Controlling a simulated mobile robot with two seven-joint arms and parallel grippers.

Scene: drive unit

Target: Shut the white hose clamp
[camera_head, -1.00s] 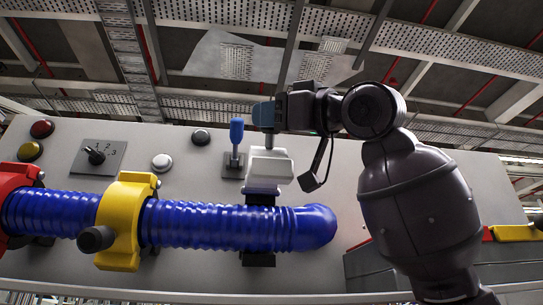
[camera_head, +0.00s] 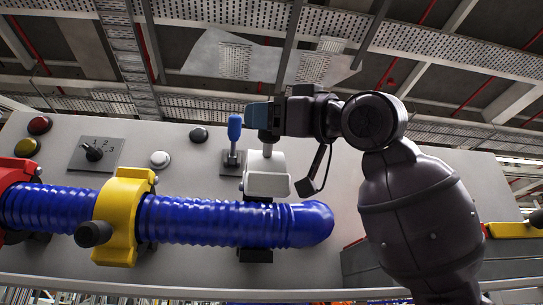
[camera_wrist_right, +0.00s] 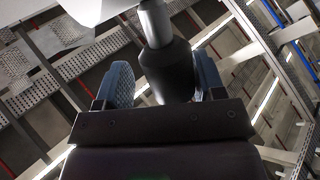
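The white hose clamp (camera_head: 266,184) sits over the blue ribbed hose (camera_head: 215,224) near its right end, with its upper part raised off the hose. A grey rod (camera_head: 267,150) with a dark knob stands up from it. My right gripper (camera_head: 259,116) is at the top of this rod. Part of the white clamp (camera_wrist_right: 95,8) shows at the top edge there. My left gripper is not in view.
A blue-handled lever (camera_head: 235,128) stands close left of my right gripper. A yellow clamp (camera_head: 121,218) and a red clamp (camera_head: 17,190) hold the hose further left. A dial (camera_head: 95,153) and several buttons sit on the grey panel.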

